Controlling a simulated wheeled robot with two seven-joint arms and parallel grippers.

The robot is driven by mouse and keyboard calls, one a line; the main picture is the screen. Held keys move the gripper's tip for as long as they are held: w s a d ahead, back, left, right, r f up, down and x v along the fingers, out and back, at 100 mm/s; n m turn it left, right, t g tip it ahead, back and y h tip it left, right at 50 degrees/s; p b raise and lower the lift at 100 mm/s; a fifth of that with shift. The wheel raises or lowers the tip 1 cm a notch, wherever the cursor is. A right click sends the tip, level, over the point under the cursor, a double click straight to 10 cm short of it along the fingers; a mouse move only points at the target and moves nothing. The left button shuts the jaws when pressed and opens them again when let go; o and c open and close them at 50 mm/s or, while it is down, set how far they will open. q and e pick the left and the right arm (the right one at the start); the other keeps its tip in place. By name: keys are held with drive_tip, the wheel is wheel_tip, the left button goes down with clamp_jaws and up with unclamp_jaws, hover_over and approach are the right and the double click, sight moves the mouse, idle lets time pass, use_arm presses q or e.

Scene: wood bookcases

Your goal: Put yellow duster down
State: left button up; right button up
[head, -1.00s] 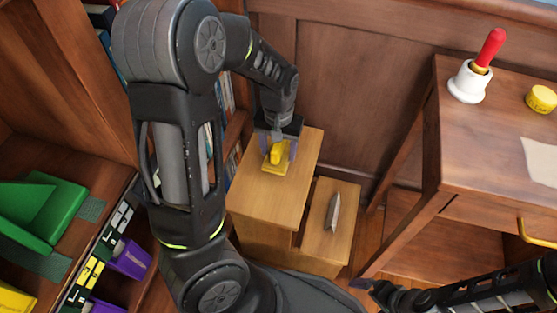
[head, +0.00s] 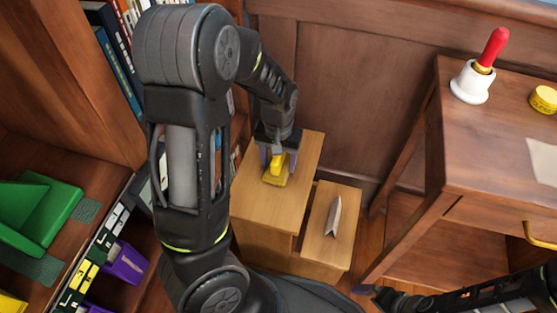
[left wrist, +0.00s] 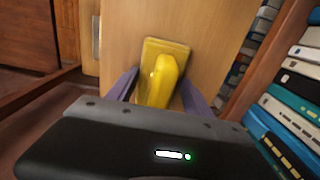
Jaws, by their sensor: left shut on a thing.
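The yellow duster (head: 275,178) is a flat yellow block with a raised yellow handle. My left gripper (head: 278,160) is shut on its handle, over the top of a light wood step stool (head: 299,152). The duster is at or very near the stool's top; I cannot tell whether it touches. In the left wrist view the duster (left wrist: 160,75) shows between the two purple-grey fingers (left wrist: 158,88). My right arm comes in at the lower right of the head view; its gripper (head: 366,291) is small and dark, and its opening is unclear.
A grey wedge-shaped thing (head: 333,217) stands on the lower step. A desk (head: 480,140) at right holds a white bell with a red handle (head: 476,72) and a yellow tub (head: 543,99). Bookcases with books, purple bins and a green object (head: 40,212) line the left.

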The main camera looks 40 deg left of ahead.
use_arm(q)
drive_tip(key=o, duration=1.6)
wheel_tip(320, 180, up, 11)
drive_tip(key=p, duration=0.4)
drive_tip(key=shift+p, duration=0.4)
drive_tip(key=shift+r, duration=0.65)
drive_tip(key=shift+s+f, duration=0.1)
